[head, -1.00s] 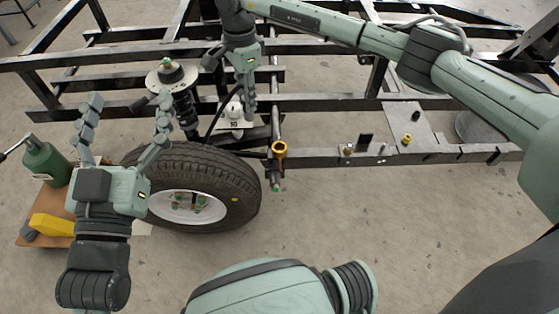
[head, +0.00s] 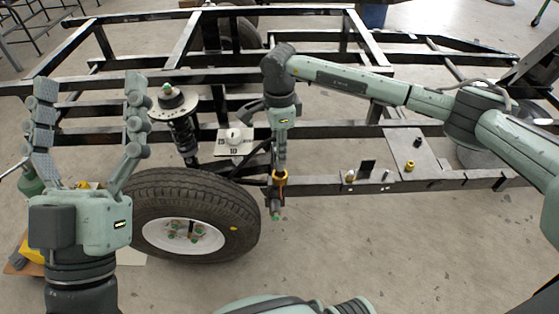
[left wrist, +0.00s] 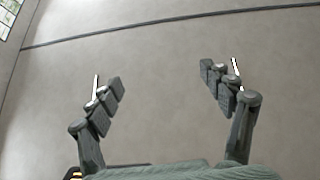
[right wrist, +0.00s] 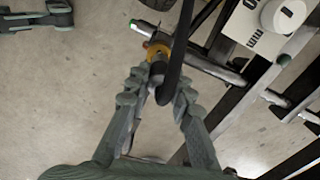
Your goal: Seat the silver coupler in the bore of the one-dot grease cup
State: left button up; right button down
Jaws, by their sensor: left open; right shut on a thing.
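My right gripper (head: 281,160) is shut and points down directly over a gold cup (head: 280,176) at the end of the rod beside the wheel. In the right wrist view, a small silver piece, seemingly the coupler (right wrist: 157,69), lies between the fingertips at the gold cup's ring (right wrist: 155,47). A black hose crosses in front and hides part of it. I cannot tell whether its tip is above the bore or inside it. Dots on the cup are not readable. My left gripper (head: 90,110) is open and empty, raised left of the wheel.
A tyred wheel (head: 150,212) stands left of the gold cup. A white dial box (head: 235,142) and a spring strut (head: 183,135) are behind. The floor in front is clear.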

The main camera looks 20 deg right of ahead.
notch_tip(320, 180, down, 4)
jog(key=shift+s+b, duration=0.1)
jog(key=shift+b, duration=0.25)
pick_arm(q)
jog(key=shift+s+a+r+t, duration=0.3)
jog(key=shift+s+r+t, duration=0.1)
jog(key=shift+r+t, duration=0.1)
jog(key=shift+s, duration=0.1)
pick_arm(e)
jog(key=shift+f, duration=0.15)
jog(key=c, duration=1.3)
grip_release()
jog(key=shift+c, duration=0.2)
pick_arm(q)
jog(key=shift+a, duration=0.1)
jog(key=shift+r, duration=0.1)
pick_arm(e)
jog(key=shift+r, duration=0.35)
pick_arm(q)
jog(key=f+g, duration=0.1)
jog(key=w+d+f+p, duration=0.1)
jog(key=w+f+g, duration=0.1)
jog(key=shift+d+g+y+p, duration=0.25)
jog(key=shift+g+y+p, duration=0.05)
pick_arm(e)
notch_tip(320, 180, up, 12)
jog(key=shift+f, duration=0.2)
